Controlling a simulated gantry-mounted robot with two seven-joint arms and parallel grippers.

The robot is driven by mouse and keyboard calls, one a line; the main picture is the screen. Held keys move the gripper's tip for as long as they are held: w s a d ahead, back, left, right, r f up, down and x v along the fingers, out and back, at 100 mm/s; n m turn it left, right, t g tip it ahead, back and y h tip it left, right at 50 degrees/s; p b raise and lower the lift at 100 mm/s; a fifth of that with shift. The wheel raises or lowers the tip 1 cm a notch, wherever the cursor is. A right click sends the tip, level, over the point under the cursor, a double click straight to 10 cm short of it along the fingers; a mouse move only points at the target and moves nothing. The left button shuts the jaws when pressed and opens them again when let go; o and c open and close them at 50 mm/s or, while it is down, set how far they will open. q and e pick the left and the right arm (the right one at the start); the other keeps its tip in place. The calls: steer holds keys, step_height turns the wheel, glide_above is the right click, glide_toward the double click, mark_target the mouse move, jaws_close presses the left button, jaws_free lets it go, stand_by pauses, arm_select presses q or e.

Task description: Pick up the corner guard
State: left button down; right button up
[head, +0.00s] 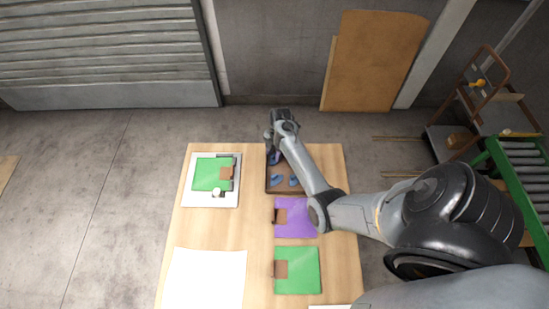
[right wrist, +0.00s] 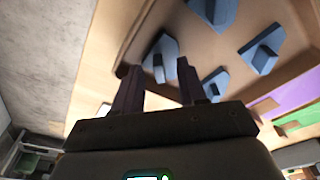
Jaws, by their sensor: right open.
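Several blue corner guards lie apart in a shallow brown tray (head: 270,189) at the far side of the table. In the right wrist view, one blue corner guard (right wrist: 163,52) shows just beyond and between the fingertips. Others lie around it: one (right wrist: 262,48) to the right, one (right wrist: 215,84) beside the right finger, and one (right wrist: 214,10) at the top edge. My right gripper (right wrist: 157,67) is open and empty, over the tray's left side. In the head view, my right arm hides part of the tray. My left gripper is not in view.
A purple sheet (head: 298,222) and a green sheet (head: 303,270), each with a brown patch, lie in front of the tray. A white tray (head: 200,201) holding a green sheet sits at left. A white sheet (head: 207,280) lies front left. The table's middle strip (head: 251,225) is clear.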

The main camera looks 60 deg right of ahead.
jaws_close()
stand_by(0.3)
steer(key=shift+r, duration=0.15)
